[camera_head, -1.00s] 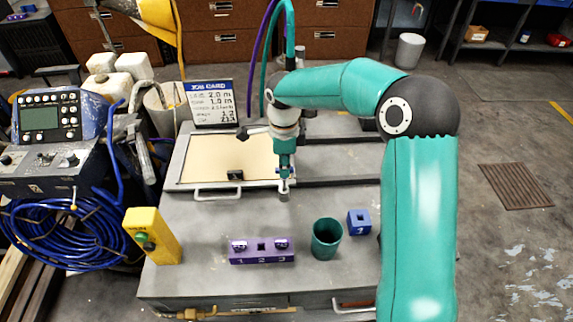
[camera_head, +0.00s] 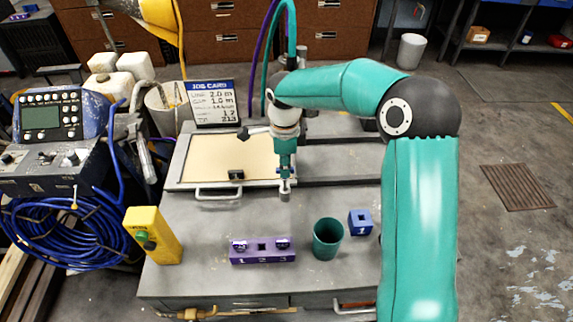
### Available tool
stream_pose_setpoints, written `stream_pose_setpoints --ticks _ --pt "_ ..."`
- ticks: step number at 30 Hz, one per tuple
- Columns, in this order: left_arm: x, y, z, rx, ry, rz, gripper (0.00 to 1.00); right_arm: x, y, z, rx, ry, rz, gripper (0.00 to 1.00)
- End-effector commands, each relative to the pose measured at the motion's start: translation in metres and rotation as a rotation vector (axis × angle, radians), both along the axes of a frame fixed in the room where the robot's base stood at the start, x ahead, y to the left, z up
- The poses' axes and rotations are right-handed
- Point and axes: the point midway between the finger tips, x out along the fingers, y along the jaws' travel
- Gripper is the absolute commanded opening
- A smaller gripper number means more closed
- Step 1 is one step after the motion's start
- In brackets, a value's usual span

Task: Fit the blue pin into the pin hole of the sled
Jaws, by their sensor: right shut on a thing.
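My right gripper (camera_head: 285,172) points down over the right edge of the sled, shut on a small piece. A bit of blue shows at the fingertips, which I take for the blue pin; most of it is hidden by the fingers, and a grey end shows below. The sled (camera_head: 207,160) is a framed cream panel with a front handle (camera_head: 218,192) and a small black block (camera_head: 236,175) near its front edge. The pin hole cannot be made out. I cannot tell whether the held piece touches the sled or bench. My left gripper is not in view.
On the grey bench (camera_head: 210,235) stand a purple block marked 1 2 3 (camera_head: 262,251), a teal cup (camera_head: 327,238), a blue block (camera_head: 360,222) and a yellow button box (camera_head: 153,235). A job card (camera_head: 212,103) stands behind the sled. Dark rails (camera_head: 340,181) run right.

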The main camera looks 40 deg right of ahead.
Motion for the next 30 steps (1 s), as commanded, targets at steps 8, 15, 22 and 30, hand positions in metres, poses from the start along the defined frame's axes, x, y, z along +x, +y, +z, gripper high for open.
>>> stream_pose_setpoints --ticks 8,15,22,30 --pt "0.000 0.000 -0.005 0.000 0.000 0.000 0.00 0.000 0.000 -0.005 0.000 0.000 -0.001 0.00" --pt "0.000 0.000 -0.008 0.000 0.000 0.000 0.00 0.000 -0.001 -0.009 0.000 0.000 -0.001 0.00" --pt "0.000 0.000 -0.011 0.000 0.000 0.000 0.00 0.000 -0.001 -0.012 0.000 0.000 -0.002 0.00" --pt "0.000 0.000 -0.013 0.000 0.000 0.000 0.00 -0.001 -0.001 -0.014 0.000 0.000 -0.002 0.00"
